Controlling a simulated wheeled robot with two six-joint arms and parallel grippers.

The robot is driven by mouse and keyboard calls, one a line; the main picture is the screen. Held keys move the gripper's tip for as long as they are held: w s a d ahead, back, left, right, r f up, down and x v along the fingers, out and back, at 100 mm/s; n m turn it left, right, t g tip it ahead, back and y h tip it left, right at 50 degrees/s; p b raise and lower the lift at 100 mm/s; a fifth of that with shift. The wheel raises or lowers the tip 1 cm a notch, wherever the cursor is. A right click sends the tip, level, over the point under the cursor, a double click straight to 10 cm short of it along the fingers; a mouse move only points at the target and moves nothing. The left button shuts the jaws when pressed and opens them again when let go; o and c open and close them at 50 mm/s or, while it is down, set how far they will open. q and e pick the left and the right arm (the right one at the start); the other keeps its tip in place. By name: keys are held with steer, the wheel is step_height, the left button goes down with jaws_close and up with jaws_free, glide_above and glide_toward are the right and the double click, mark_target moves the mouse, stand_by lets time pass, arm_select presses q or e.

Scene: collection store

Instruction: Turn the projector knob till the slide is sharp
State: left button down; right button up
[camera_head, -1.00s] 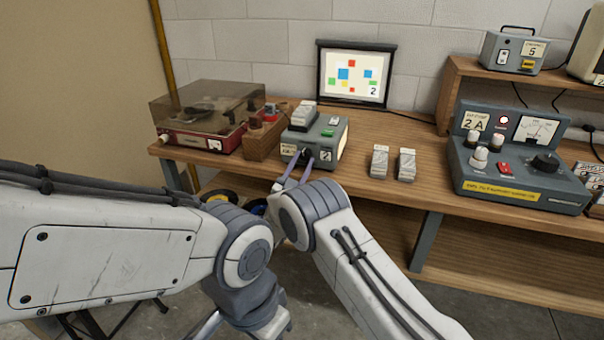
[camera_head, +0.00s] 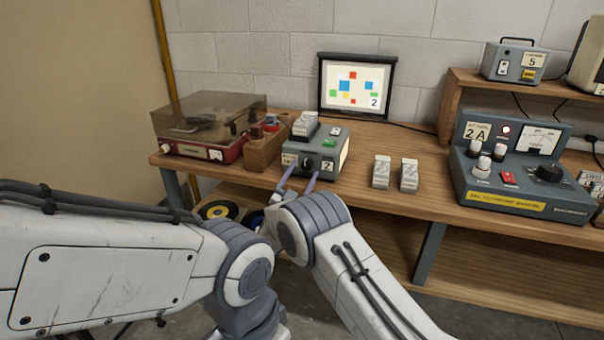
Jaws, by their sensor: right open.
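The projector (camera_head: 338,160) is a grey box on the bench with a "2" label and a green button on top. Its dark round knob (camera_head: 309,163) is on the front face. The screen (camera_head: 357,87) behind shows coloured squares and a "2"; their edges look fairly clear, but exact sharpness is hard to judge at this size. My right gripper (camera_head: 300,179) has its two purple fingers apart, in front of and just below the knob, with nothing between them. My left arm (camera_head: 110,260) crosses the lower left; its gripper is not visible.
A red record player (camera_head: 195,149) and a wooden box (camera_head: 263,150) stand left of the projector. Two pale slide stacks (camera_head: 382,172) stand to its right. A grey control unit (camera_head: 522,172) with knobs sits further right. The bench front between is clear.

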steer(key=v, duration=1)
steer(key=shift+b, duration=0.4)
